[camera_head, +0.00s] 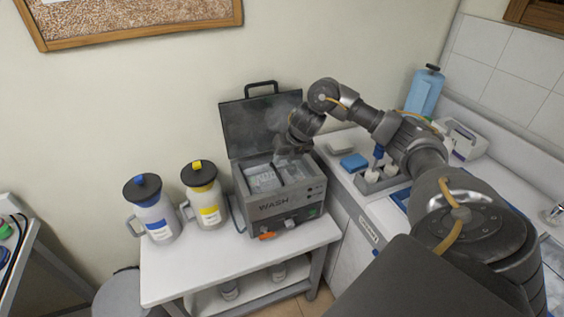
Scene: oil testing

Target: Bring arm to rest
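My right arm (345,96) comes in from the right and reaches across the counter towards the grey wash box. My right gripper (291,152) is at the box's right rear part, above or at its open top. Its fingers are small and dark, and I cannot tell whether they are open or shut. The wash box (270,208) stands on a white cart with its dark lid (247,125) raised. Pale items (263,180) show inside its opening. My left gripper is not in view.
A blue-labelled jug (155,215) and a yellow-labelled jug (204,200) stand left of the box on the cart (190,262). On the right counter are a blue block (354,162), a blue bottle (424,92) and a white box (462,142). A grey bin (118,293) stands at lower left.

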